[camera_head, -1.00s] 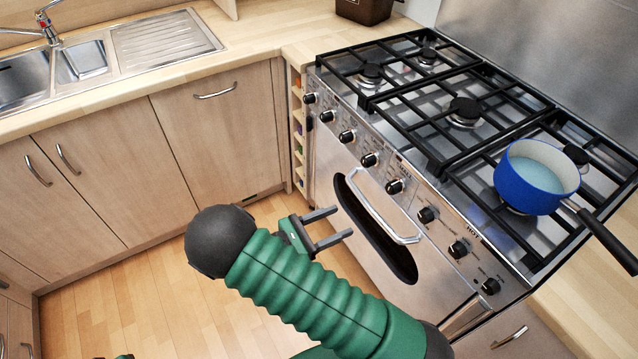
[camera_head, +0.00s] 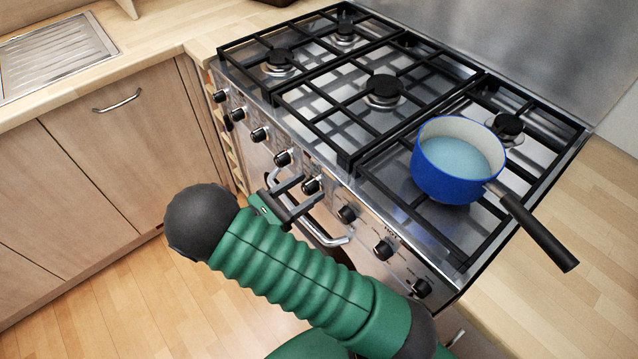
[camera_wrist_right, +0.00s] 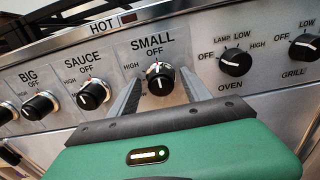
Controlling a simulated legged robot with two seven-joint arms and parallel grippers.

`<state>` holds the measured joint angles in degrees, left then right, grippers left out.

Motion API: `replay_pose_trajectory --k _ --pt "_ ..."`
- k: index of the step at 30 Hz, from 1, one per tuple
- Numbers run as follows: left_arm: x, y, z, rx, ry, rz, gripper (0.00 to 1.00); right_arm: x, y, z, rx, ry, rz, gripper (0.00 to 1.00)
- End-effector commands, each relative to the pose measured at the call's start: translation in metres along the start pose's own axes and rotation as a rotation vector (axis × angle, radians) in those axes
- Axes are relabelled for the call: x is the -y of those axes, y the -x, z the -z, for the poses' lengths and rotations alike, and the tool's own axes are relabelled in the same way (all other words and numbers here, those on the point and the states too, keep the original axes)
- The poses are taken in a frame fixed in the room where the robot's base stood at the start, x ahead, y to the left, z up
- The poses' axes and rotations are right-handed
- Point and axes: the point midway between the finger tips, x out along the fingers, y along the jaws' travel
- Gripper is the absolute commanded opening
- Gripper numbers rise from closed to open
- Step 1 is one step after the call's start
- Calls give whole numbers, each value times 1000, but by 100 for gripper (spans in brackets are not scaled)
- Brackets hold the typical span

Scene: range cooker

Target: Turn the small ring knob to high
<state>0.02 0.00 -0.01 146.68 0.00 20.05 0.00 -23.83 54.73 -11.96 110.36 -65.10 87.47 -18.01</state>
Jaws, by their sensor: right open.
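The small ring knob (camera_wrist_right: 160,80) is black with a light bar on its face, under the label SMALL. OFF is printed above it and HIGH to its upper left. The bar's exact direction is hard to tell. In the head view the knob (camera_head: 312,184) sits on the cooker's front panel. My right gripper (camera_head: 311,188) is open, its fingers pointing at the panel. In the wrist view the fingertips of the right gripper (camera_wrist_right: 160,74) lie on either side of the knob. I cannot tell whether they touch it. My left gripper is out of view.
The sauce knob (camera_wrist_right: 93,94) and the oven knob (camera_wrist_right: 236,62) flank the small ring knob. An oven door handle (camera_head: 335,240) runs below the panel. A blue pan (camera_head: 440,172) stands on the hob, its black handle (camera_head: 540,232) sticking out past the right edge.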

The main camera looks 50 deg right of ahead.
Motion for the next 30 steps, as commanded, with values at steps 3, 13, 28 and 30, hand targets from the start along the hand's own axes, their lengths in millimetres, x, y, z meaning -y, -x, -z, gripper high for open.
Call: replay_pose_trajectory --k 3,13,28,30 --pt "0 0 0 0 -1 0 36 0 1 -1 1 0 0 56" --pt "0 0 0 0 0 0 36 0 0 0 0 0 0 32" --pt "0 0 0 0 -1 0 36 0 -3 0 -1 1 2 0" --pt "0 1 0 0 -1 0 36 0 -3 0 -1 5 2 0"
